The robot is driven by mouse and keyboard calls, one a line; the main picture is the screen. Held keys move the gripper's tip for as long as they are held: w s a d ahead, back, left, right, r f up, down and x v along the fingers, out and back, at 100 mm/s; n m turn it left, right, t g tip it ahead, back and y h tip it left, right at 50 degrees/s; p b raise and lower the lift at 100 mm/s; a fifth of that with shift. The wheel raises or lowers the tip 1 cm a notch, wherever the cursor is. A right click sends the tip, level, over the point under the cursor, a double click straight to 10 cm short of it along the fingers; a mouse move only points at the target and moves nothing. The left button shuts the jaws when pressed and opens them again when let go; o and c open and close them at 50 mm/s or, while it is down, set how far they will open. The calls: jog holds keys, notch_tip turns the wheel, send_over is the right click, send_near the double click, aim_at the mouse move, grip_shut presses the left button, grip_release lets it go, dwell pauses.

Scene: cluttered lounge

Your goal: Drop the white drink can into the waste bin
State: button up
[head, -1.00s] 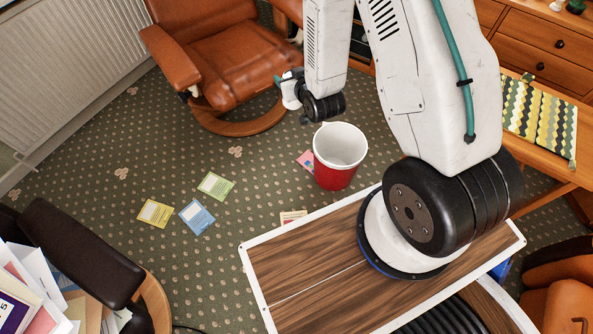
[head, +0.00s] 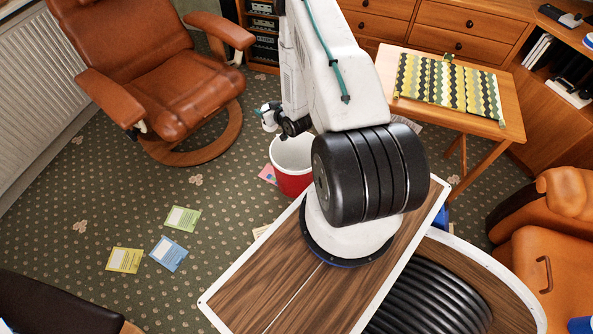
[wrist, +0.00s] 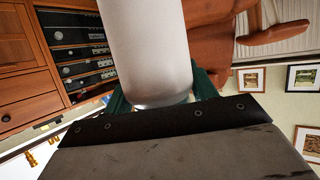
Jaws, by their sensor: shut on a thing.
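The white drink can (wrist: 148,45) fills the upper middle of the wrist view, held between the teal fingers of my gripper (wrist: 160,95). In the head view, my gripper (head: 264,109) is small, with the white can (head: 268,122) at it, partly hidden by the fingers. The waste bin (head: 291,184) is red outside and white inside, and stands upright on the carpet. My gripper appears just up and left of its rim in the head view; the height between them is hard to tell. My arm hides part of the bin's right side.
A brown leather armchair (head: 160,85) stands left of the bin. Coloured cards, such as a green one (head: 182,219), lie on the carpet. A wooden table (head: 485,125) with a patterned cloth (head: 445,82) stands right. Open carpet lies left of the bin.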

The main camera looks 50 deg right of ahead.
jog(key=s+d+f, duration=0.3)
jog(key=d+f, duration=0.2)
jog(key=f, duration=0.2)
jog(key=s+d+f, duration=0.4)
jog(key=d+f, duration=0.1)
jog(key=f, duration=0.3)
jog(key=shift+f+m+h, duration=0.2)
jog(key=shift+m+h, duration=0.2)
jog(key=shift+s+d, duration=0.1)
jog(key=o, duration=1.3)
jog(key=v, duration=0.7)
jog(key=shift+s+r, duration=0.25)
jog(key=shift+s, duration=0.05)
